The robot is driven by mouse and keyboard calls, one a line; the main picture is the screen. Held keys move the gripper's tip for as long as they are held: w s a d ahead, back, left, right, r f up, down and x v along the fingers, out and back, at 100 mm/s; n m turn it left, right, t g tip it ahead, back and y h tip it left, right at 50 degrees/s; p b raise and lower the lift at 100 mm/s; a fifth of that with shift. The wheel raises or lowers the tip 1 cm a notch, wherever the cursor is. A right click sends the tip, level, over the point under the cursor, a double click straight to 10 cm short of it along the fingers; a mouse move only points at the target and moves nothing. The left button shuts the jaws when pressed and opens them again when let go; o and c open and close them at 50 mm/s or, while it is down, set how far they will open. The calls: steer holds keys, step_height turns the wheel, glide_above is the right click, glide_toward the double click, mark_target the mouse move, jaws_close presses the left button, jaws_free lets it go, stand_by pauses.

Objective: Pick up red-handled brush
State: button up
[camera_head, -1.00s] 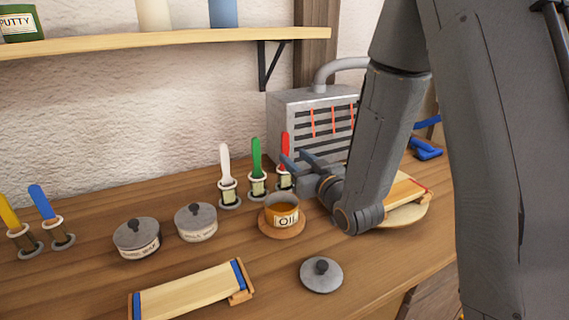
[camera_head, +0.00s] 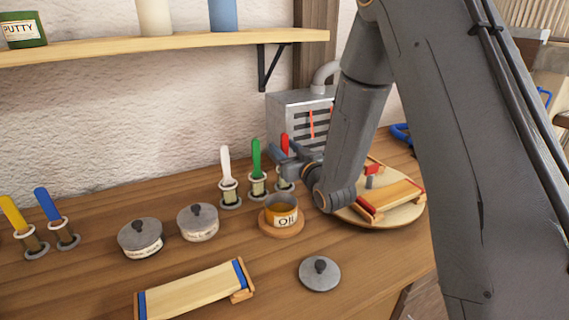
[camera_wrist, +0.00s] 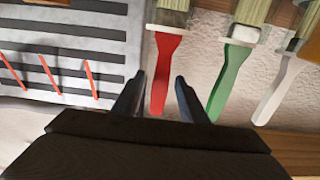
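The red-handled brush (camera_head: 284,143) stands upright in a holder at the right end of a row of three, beside the green-handled brush (camera_head: 256,157) and the white-handled brush (camera_head: 226,166). My gripper (camera_head: 279,153) is at the red handle and partly hides it in the head view. In the wrist view the red handle (camera_wrist: 162,78) lies between the two open fingers of my gripper (camera_wrist: 158,98), with a gap visible on the right side. Contact on the left side is hard to tell.
An oil pot (camera_head: 281,212) stands close in front of the brushes. A grey slatted heater (camera_head: 290,104) is behind my gripper. A round board (camera_head: 390,217) with a wooden piece lies to the right. Two lidded tins (camera_head: 140,238) stand left.

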jaws_close()
steer(key=shift+r, duration=0.1)
